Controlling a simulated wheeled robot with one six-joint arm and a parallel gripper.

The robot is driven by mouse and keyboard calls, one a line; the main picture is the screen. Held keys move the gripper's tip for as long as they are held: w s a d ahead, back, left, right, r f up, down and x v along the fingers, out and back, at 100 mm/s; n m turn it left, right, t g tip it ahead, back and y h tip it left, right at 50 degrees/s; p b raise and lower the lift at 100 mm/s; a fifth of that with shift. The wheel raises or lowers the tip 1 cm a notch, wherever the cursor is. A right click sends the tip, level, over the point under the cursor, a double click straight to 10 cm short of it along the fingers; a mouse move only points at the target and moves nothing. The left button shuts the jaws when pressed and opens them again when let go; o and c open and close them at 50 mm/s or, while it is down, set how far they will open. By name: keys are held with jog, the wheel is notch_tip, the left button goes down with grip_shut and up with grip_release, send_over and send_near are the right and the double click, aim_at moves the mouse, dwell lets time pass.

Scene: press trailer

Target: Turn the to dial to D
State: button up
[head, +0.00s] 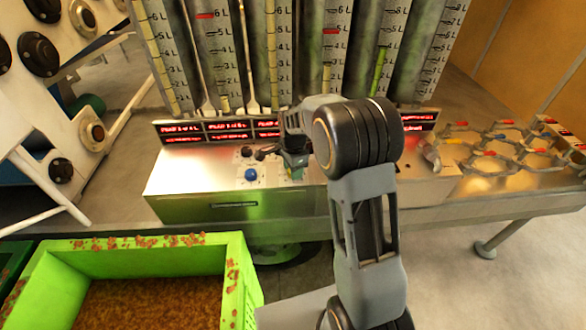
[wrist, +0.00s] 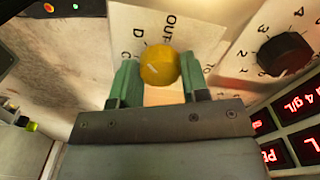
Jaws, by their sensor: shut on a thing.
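The dial is a round yellow knob (wrist: 159,66) on a pale plate (wrist: 133,20), with D, C and OUT printed around it in the wrist view. A short pale mark shows on the knob's face, left of its middle; I cannot tell for sure which letter it points to. My gripper (wrist: 160,82) has its green fingers on either side of the knob and is shut on it. In the head view, my gripper (head: 292,172) is down at the front panel of the metal console (head: 210,180), and it hides the knob there.
A black numbered dial (wrist: 285,54) sits close to the right of my gripper in the wrist view, near red displays (wrist: 288,140). A blue knob (head: 251,174) is left of my gripper in the head view. Tall graduated cylinders (head: 275,50) stand behind. A green crate (head: 236,275) stands in front.

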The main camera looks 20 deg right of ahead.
jog(key=shift+r, duration=0.1)
jog(key=o, duration=0.9)
notch_tip(320, 180, up, 14)
jog(key=shift+f, duration=0.15)
dwell(0.4)
